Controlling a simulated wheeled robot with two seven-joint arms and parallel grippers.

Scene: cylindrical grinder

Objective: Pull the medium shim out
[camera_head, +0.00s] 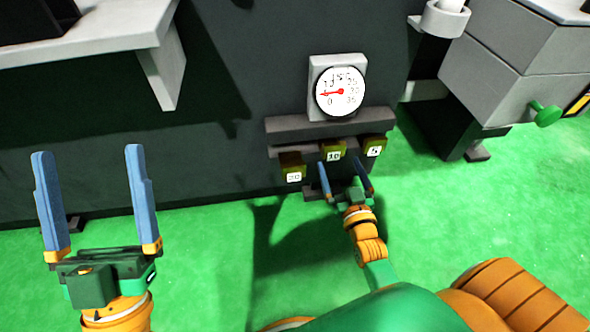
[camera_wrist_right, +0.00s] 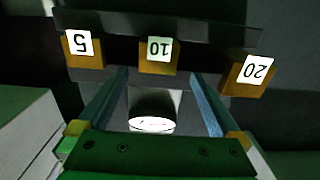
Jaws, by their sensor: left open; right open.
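Three yellow shims with number labels stick out of a dark slotted holder (camera_head: 288,127) on the machine's front. The medium shim, labelled 10 (camera_head: 333,149), is in the middle and also shows upside down in the right wrist view (camera_wrist_right: 159,55). The shim labelled 20 (camera_head: 292,168) is to its left and the shim labelled 5 (camera_head: 374,147) to its right in the head view. My right gripper (camera_head: 345,175) is open just in front of the 10 shim, its fingers to either side and apart from it. My left gripper (camera_head: 91,170) is open and empty, far left.
A round dial gauge (camera_head: 340,91) with a red needle is above the holder. A grey shelf (camera_head: 90,42) juts out at upper left. A grey cabinet with a green knob (camera_head: 546,114) stands at right. The green floor (camera_head: 210,270) is clear.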

